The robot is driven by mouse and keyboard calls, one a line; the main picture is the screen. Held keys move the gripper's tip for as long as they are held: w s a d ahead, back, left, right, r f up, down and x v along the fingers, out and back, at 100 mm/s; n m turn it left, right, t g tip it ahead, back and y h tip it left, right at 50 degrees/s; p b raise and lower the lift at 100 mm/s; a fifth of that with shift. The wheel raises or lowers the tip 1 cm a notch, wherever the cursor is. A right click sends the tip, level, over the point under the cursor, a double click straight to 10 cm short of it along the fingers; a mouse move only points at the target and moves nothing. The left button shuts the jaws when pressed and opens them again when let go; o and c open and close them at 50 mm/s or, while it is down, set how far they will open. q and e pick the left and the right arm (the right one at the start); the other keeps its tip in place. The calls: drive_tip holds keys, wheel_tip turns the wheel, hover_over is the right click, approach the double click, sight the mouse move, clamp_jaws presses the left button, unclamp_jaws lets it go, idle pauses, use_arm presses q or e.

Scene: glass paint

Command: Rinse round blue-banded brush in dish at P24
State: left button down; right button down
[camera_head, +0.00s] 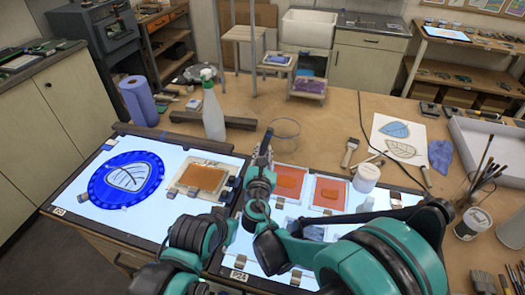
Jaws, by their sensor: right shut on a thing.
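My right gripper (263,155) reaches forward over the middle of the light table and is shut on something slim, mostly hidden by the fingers. I take it for the brush; its blue band and bristles cannot be made out. A clear round glass dish (287,131) stands on the bench just behind and right of the gripper. Whether the held thing is inside the dish or in front of it cannot be told. The label on the front edge of the right light panel (239,275) seems to read P24. My left arm shows at the bottom, but its gripper does not.
A blue round glass piece (126,180) and an orange panel (201,178) lie on the left light panel. Two orange panes (291,182) lie on the right one. A spray bottle (213,110), white pot (366,177) and jar of brushes (473,223) stand around.

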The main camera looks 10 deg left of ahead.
sight(266, 140)
use_arm(q)
drive_tip(key=shift+f, duration=0.15)
use_arm(e)
drive_tip(key=shift+w+a, duration=0.15)
drive_tip(key=shift+w, duration=0.2)
